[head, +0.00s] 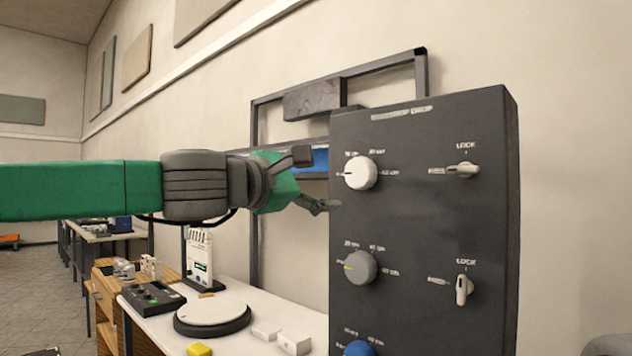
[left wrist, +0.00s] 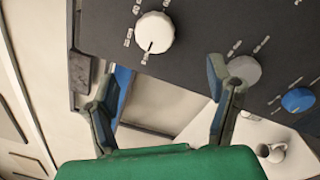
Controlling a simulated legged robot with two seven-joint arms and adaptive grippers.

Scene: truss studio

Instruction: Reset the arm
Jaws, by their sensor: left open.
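My left arm comes in from the left in the head view. Its gripper (head: 316,181) is open and empty, with its fingers pointing right toward the left edge of the dark control panel (head: 420,230). The panel has a white knob (head: 360,172) at the top, a grey knob (head: 360,267) below and a blue knob (head: 358,348) partly cut off. The upper lock lever (head: 464,170) lies sideways; the lower lock lever (head: 463,289) stands upright. In the left wrist view the open fingers (left wrist: 163,85) have nothing between them, and the white knob (left wrist: 155,32) lies beyond them.
A white table below holds a round white plate on a dark base (head: 212,317), white blocks (head: 294,341), a yellow block (head: 199,349) and a dark keypad device (head: 152,297). A metal frame (head: 254,240) stands behind the panel. A mug (left wrist: 270,152) shows in the left wrist view.

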